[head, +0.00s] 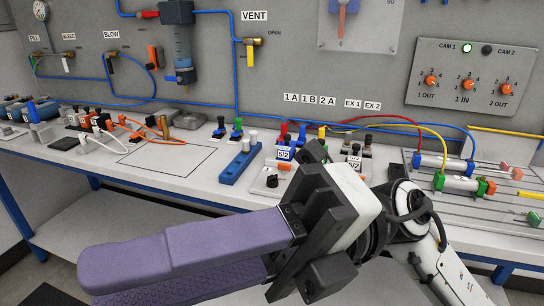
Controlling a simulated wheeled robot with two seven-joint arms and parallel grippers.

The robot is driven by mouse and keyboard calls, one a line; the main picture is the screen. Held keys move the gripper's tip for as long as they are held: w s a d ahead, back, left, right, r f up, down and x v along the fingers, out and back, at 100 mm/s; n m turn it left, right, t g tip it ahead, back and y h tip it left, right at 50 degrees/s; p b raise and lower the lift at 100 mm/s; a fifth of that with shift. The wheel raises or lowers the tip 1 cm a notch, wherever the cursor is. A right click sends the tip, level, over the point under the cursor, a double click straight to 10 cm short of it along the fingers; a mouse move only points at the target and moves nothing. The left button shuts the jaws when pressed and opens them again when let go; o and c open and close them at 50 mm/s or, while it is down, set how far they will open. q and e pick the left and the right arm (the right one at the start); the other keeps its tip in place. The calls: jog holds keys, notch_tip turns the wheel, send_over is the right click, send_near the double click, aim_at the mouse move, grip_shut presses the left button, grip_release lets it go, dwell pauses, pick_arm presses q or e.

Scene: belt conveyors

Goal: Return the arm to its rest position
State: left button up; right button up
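My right arm (446,262) comes in from the lower right and reaches across in front of the bench. My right gripper (98,288) points left, with two long purple fingers, one above the other in the picture. The ribbed inner face of the lower finger shows below the upper one, so the fingers are apart. I see nothing held between them. The lower finger is partly cut off by the bottom edge. My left gripper is not in view.
A bench (205,193) runs behind the gripper, carrying a blue block (238,168), valves and cylinders (458,184). The gripper hides part of its front edge. A panel (472,77) with knobs is on the wall. A lower shelf (125,222) looks clear.

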jog(key=w+d+r+m+t+y, duration=0.2)
jog(key=w+d+m+t+y, duration=0.1)
jog(key=w+m+t+y, duration=0.6)
jog(key=w+d+f+m+t+h+p, duration=0.1)
jog(key=w+d+f+m+t+h, duration=0.4)
jog(key=w+f+m+t+h, duration=0.6)
jog(key=w+d+f+m+t+h+p, duration=0.1)
jog(key=w+d+f+m+t+h, duration=0.3)
jog(key=f+m+t, duration=0.75)
jog(key=s+d+f+m+g+h, duration=0.2)
jog(key=d+f+m+g+h, duration=0.25)
jog(key=f+m, duration=0.3)
jog(key=s+d+f+m+g+h, duration=0.2)
jog(key=s+d+f+g, duration=0.1)
jog(key=s+f, duration=0.6)
jog(key=s+d+f+m+g+h+p, duration=0.1)
jog(key=s+d+f+m+g+h, duration=0.1)
jog(key=s+f+g, duration=0.3)
jog(key=s+d+f, duration=0.1)
jog(key=s+f, duration=0.3)
jog(key=f, duration=0.6)
jog(key=shift+d+g, duration=0.3)
jog(key=shift+d, duration=0.05)
